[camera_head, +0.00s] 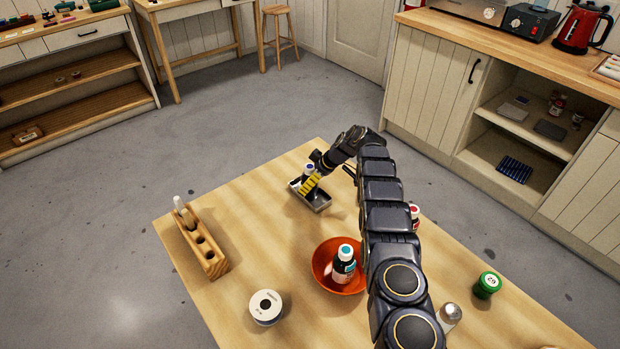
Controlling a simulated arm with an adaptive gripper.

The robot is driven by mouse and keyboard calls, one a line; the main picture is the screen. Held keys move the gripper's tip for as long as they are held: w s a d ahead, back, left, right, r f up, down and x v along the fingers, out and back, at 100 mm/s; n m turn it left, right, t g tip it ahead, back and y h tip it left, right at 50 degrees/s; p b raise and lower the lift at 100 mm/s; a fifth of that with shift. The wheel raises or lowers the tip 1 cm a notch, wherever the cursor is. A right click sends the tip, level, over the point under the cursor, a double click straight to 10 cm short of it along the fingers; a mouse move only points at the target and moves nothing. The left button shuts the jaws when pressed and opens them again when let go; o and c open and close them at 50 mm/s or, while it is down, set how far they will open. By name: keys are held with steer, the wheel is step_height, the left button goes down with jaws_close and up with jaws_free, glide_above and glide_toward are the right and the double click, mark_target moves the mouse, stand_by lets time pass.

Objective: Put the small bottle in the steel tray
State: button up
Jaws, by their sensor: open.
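The steel tray (322,207) is a small shallow metal tray near the far edge of the wooden table. A small bottle (309,169) with a dark blue top and a white part shows at the fingers, in or just above the tray.
An orange bowl (321,262) holds a dark bottle with a teal cap (345,254). A wooden rack (213,262) holds a white tube at left.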

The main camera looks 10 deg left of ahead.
steer(key=shift+r, duration=0.2)
steer(key=v, duration=1.2)
steer(key=shift+r, duration=0.1)
steer(key=s+d+r+m+g+h, duration=0.1)
steer(key=s+r+m, duration=0.2)
steer(key=s+r, duration=0.6)
steer(key=s+d+r+m+g+h, duration=0.15)
steer(key=s+r+m, duration=0.35)
steer(key=s, duration=0.7)
steer(key=s+d+m+h, duration=0.2)
steer(key=s+d+m, duration=0.1)
steer(key=s, duration=1)
steer(key=s+d+m+g+h, duration=0.1)
steer(key=s+d, duration=0.4)
steer(key=s, duration=0.9)
steer(key=m+h, duration=0.1)
steer(key=m, duration=0.1)
steer(key=shift+s+d+r+m, duration=0.25)
steer(key=shift+s+r+m, duration=0.05)
steer(key=shift+r+m, duration=0.1)
